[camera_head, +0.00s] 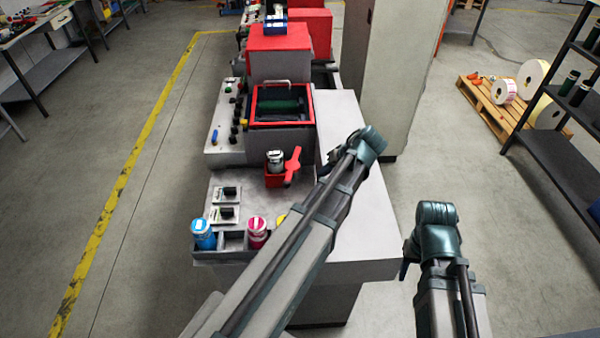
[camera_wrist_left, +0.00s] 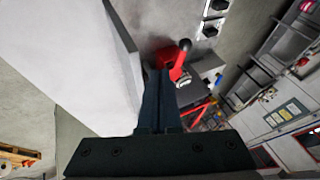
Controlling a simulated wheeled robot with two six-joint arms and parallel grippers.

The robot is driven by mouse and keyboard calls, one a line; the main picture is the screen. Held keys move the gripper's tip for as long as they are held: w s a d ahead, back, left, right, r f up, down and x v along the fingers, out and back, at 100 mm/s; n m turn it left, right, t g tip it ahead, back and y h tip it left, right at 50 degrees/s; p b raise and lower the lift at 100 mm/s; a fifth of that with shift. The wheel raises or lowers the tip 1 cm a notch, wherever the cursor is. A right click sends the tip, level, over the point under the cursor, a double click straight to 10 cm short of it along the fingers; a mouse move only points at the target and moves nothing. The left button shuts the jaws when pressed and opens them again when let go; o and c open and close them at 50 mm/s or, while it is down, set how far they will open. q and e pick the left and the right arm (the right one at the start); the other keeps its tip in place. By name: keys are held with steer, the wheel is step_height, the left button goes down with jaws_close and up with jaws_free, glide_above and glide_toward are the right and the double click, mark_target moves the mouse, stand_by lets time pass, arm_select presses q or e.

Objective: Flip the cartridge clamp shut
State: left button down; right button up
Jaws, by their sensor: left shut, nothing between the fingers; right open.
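The cartridge clamp has a red lever (camera_head: 292,165) that stands raised beside a white-and-dark cartridge (camera_head: 275,156) in a red holder (camera_head: 273,180). In the left wrist view the red lever (camera_wrist_left: 180,65) with its dark round knob rises just right of my fingertips. My left gripper (camera_head: 328,158) is to the right of the lever, partly hidden behind its own wrist. In the left wrist view the left fingers (camera_wrist_left: 158,75) are shut and empty; I cannot tell whether they touch the lever. My right gripper (camera_head: 404,268) is open, mostly hidden by its wrist, right of the machine.
A blue-capped cartridge (camera_head: 203,234) and a magenta one (camera_head: 257,232) stand in a grey rack at the machine's front. A red-framed box (camera_head: 283,105) is behind the clamp. A pale side panel (camera_head: 357,215) lies under my left arm.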

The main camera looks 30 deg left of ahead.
arm_select(q)
steer(key=shift+a, duration=0.15)
steer(key=s+a+r+b+x, duration=0.1)
steer(key=a+b+x, duration=0.1)
steer(key=b+x, duration=0.7)
steer(key=shift+s+a+f, duration=0.3)
steer(key=shift+a+f, duration=0.7)
steer(key=shift+f, duration=0.2)
